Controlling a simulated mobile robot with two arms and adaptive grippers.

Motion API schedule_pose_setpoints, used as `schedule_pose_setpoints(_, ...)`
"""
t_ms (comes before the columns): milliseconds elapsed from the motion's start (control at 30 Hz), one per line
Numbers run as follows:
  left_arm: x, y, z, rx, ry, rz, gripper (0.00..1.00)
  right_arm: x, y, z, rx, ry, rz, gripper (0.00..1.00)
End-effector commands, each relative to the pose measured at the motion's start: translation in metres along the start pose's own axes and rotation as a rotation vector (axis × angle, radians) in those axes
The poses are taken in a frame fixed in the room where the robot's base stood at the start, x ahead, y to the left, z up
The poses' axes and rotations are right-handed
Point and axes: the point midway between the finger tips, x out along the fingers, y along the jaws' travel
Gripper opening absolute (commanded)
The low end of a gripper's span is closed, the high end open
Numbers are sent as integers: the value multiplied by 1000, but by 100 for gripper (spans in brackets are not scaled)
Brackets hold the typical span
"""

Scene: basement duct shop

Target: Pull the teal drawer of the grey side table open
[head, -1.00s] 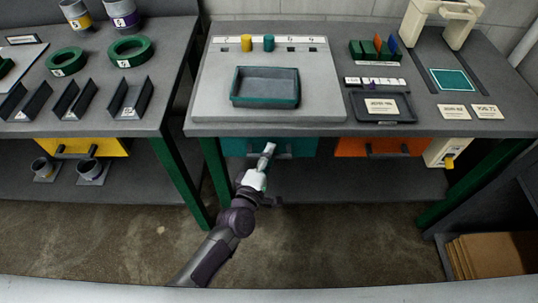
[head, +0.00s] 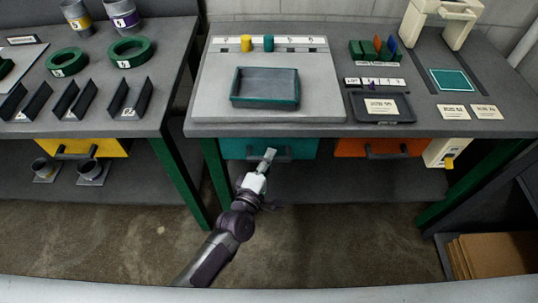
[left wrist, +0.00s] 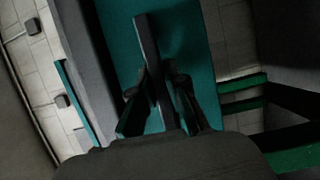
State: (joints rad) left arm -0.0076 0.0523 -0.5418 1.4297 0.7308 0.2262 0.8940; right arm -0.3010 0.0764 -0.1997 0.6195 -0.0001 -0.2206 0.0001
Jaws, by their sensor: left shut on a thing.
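The grey side table (head: 420,122) stands at centre right. Its teal drawer (head: 236,148) hangs under the left part of the top, with a dark bar handle (head: 284,154). In the left wrist view the teal front (left wrist: 190,40) fills the middle, and the handle (left wrist: 149,45) runs between the fingers. My left gripper (head: 268,157) is at the handle and shut on it; its fingers also show in the left wrist view (left wrist: 160,88). The drawer's inside is hidden; it looks at most slightly out. My right gripper is not in view.
An orange drawer (head: 350,147) sits right of the teal one. A teal-rimmed tray (head: 265,102) rests on the top. A green leg (head: 215,172) stands left of my arm. Cardboard (head: 490,255) lies at lower right. The floor before the drawer is clear.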

Motion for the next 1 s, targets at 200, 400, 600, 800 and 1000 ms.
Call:
schedule_pose_setpoints(200,-35,0,14,-1,-1,-6,0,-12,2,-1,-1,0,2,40)
schedule_pose_setpoints(400,-79,0,32,0,-2,-7,0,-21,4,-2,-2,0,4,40)
schedule_pose_setpoints(600,-119,-1,48,-1,-1,-7,0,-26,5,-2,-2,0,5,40)
schedule_pose_setpoints(800,-146,-1,60,0,-2,-5,0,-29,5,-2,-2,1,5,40)
schedule_pose_setpoints(1000,-160,-1,66,0,0,-3,0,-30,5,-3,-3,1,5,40)
